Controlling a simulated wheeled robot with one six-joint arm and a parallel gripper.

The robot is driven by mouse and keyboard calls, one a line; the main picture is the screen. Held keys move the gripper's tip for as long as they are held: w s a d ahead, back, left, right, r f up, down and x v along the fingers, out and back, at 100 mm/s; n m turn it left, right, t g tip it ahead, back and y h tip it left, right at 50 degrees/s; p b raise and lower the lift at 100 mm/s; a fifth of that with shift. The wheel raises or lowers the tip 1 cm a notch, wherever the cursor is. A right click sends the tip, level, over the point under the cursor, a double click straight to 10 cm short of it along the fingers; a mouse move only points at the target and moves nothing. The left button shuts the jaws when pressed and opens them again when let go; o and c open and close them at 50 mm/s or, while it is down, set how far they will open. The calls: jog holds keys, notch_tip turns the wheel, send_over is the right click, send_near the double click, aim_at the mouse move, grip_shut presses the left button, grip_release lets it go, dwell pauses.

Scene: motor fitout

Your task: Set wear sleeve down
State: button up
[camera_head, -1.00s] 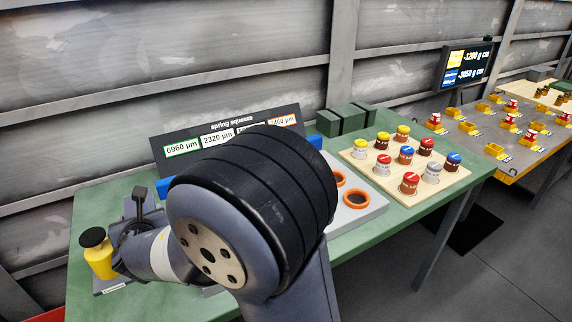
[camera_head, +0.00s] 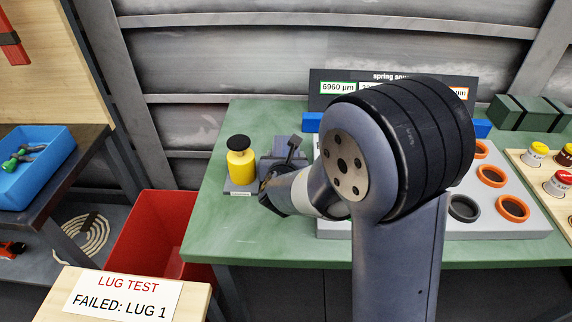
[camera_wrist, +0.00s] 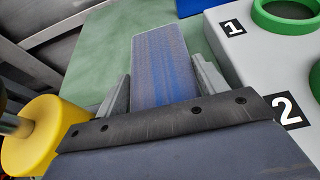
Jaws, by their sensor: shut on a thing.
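My gripper (camera_wrist: 162,88) is shut on a blue-grey piece with a fine woven-looking face (camera_wrist: 160,58), which I take to be the wear sleeve. It stands out between the two grey fingers, over or near the green bench; I cannot tell whether it touches the bench.
A grey ring board (camera_head: 455,232) lies to the right. A red bin (camera_head: 155,235), a blue tray (camera_head: 45,170) and a "LUG TEST" card (camera_head: 125,295) are left.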

jog(key=shift+f, duration=0.85)
jog(key=shift+f+b, duration=0.2)
jog(key=shift+b, duration=0.1)
jog(key=o, duration=0.7)
jog(key=shift+o, duration=0.2)
jog(key=shift+r, duration=0.1)
